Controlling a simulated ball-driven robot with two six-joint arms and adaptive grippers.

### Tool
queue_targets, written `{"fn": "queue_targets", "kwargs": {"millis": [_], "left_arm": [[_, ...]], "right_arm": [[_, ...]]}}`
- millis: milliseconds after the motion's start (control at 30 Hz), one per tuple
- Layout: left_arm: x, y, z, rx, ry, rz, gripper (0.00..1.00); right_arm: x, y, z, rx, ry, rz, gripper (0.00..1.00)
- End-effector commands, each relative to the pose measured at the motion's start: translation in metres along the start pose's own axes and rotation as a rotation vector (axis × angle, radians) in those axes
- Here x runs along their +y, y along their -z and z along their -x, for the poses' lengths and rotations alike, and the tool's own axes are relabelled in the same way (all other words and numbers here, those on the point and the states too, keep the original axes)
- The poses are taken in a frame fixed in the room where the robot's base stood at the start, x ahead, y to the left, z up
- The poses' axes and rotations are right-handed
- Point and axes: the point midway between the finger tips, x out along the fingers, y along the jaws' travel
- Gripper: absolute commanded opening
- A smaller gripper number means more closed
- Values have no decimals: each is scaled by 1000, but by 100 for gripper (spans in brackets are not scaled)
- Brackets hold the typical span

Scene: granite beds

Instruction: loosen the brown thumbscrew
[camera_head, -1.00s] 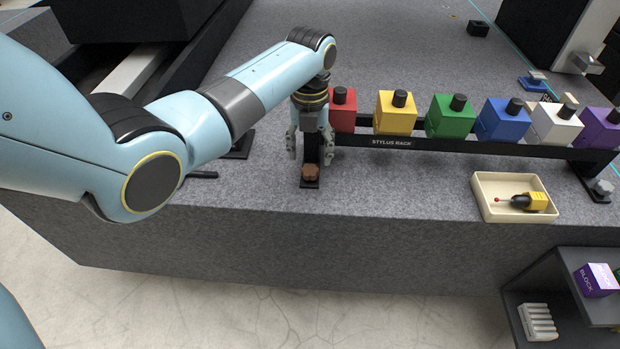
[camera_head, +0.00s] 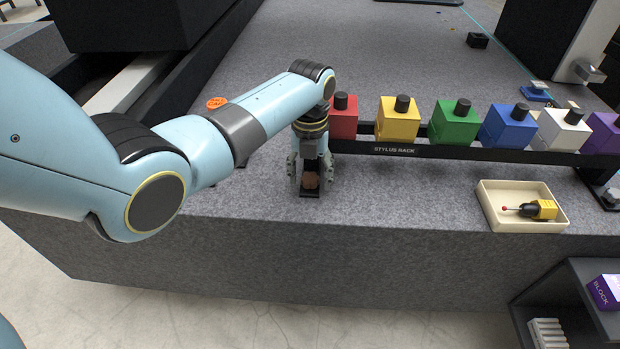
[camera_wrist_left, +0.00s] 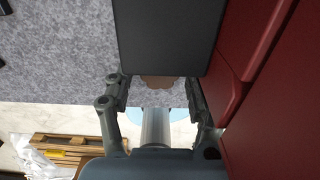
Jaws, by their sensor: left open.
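The brown thumbscrew (camera_head: 311,180) sits on a small dark base at the left end of the stylus rack (camera_head: 440,151), near the granite's front edge. In the left wrist view the thumbscrew (camera_wrist_left: 158,82) shows only in part, the rest hidden behind a dark block. My left gripper (camera_head: 311,183) is open and points down, with one finger on each side of the thumbscrew in the head view. In the left wrist view the gripper's fingers (camera_wrist_left: 152,92) stand apart with the thumbscrew between them. I cannot tell whether they touch it. My right gripper is not in view.
Red (camera_head: 343,118), yellow (camera_head: 398,120), green (camera_head: 452,122), blue (camera_head: 508,127), white (camera_head: 561,131) and purple (camera_head: 606,132) blocks stand along the rack. The red one is close beside my gripper.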

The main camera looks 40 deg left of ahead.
Motion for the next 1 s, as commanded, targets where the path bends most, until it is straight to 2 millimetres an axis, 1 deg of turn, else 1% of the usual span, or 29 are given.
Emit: {"fn": "queue_targets", "kwargs": {"millis": [33,200,400,500,833,933,1000], "left_arm": [[0,0,8,-1,1,0,56],[0,0,29,-1,1,0,56],[0,0,53,-1,1,0,56],[0,0,60,-1,1,0,56],[0,0,58,0,0,0,56],[0,-1,65,-1,1,0,56],[0,-1,75,-2,1,0,56]], "right_arm": [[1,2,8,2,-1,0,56],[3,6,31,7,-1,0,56],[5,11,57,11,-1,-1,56],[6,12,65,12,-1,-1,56],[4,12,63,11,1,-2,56],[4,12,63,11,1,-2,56],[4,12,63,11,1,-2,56]]}}
